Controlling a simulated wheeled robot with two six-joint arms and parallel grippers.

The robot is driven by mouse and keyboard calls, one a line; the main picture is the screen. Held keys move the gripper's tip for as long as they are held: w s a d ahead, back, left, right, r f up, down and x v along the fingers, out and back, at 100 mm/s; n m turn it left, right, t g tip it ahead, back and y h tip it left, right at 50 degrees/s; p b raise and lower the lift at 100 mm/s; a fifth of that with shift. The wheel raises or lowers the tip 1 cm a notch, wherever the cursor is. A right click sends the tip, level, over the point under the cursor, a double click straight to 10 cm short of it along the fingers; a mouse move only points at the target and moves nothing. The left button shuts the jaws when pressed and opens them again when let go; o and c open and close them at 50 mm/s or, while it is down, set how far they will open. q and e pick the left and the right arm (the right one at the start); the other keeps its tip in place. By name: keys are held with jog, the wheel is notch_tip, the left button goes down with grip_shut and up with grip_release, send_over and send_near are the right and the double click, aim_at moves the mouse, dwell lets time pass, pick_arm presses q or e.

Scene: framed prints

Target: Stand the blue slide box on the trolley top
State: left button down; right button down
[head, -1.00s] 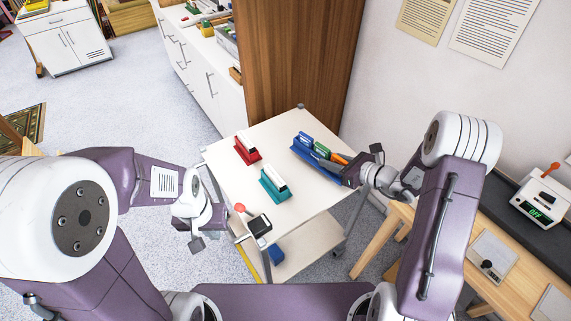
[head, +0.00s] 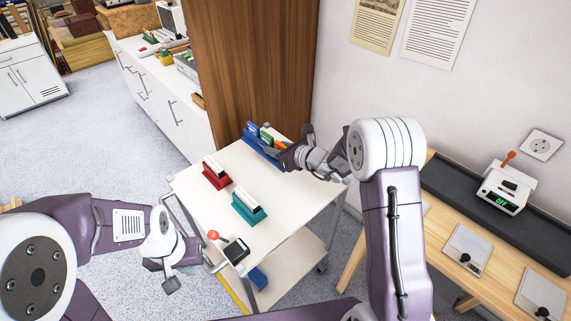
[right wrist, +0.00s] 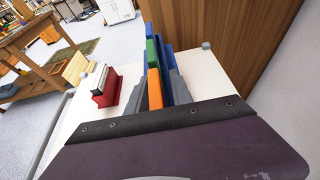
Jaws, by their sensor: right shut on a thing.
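The long blue slide box (head: 256,146) is at the far end of the white trolley top (head: 290,190); blue, green and orange upright pieces show in it. My right gripper (head: 286,155) is shut on its near end. In the right wrist view the blue box (right wrist: 168,65) runs forward between the grey fingers (right wrist: 165,90), with an orange piece between them. I cannot tell whether its underside touches the trolley top. My left gripper (head: 185,277) hangs beside the trolley's near left side, apart from the box; its opening is unclear.
A red holder (head: 215,174) and a teal holder (head: 249,207) stand on the trolley top. A dark-topped device (head: 236,251) is at its near corner, and a blue object (head: 257,278) lies on the lower shelf. A wooden panel (head: 255,65) rises behind; a bench (head: 440,245) is at right.

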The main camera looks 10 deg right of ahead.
jog(key=d+f, duration=0.1)
jog(key=d, duration=0.1)
jog(key=w+d+f, duration=0.1)
jog(key=d+f, duration=0.1)
jog(key=w+d+f, duration=0.1)
jog(key=d, duration=0.1)
jog(key=shift+w+d+f, duration=0.15)
jog(key=shift+w+d, duration=0.05)
jog(key=shift+d, duration=0.2)
notch_tip(320, 180, down, 4)
jog(key=shift+s+r, duration=0.1)
jog(key=shift+r, duration=0.1)
jog(key=shift+f, duration=0.2)
jog(key=shift+f+b, duration=0.1)
jog(key=shift+b, duration=0.3)
jog(key=c, duration=1.1)
grip_release()
